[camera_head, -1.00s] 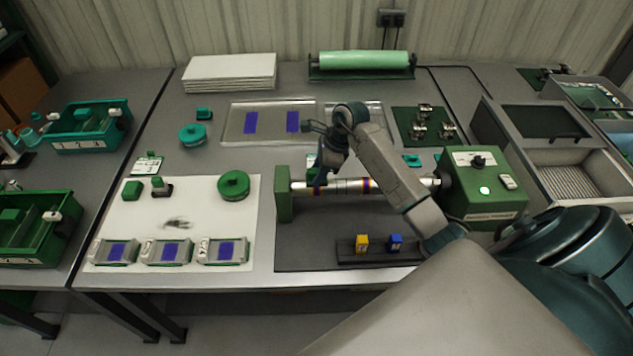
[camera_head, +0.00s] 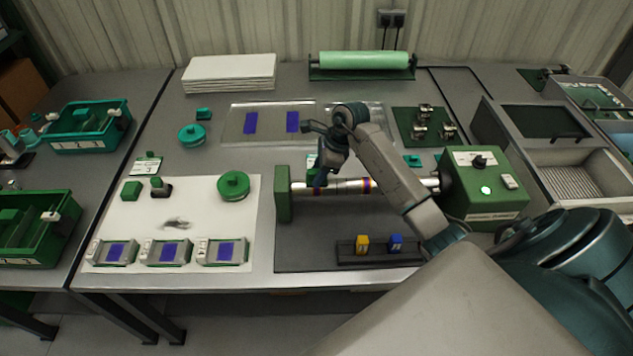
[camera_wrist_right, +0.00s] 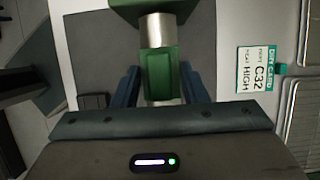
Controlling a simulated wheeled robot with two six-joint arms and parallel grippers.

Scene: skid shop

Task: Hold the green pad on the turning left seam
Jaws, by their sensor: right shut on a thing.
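My right gripper (camera_wrist_right: 158,85) is shut on the green pad (camera_wrist_right: 158,73), with a blue finger on each side of it in the right wrist view. The pad lies over the silver tube (camera_wrist_right: 157,30) and looks to be against it. In the head view, the right gripper (camera_head: 318,178) is at the left end of the tube (camera_head: 345,187), near the green end support (camera_head: 283,195). The seam under the pad is hidden. My left gripper is not in view.
A green drive box (camera_head: 485,195) with a lit green button holds the tube's right end. A rack with a yellow block (camera_head: 361,243) and a blue block (camera_head: 395,242) stands in front.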

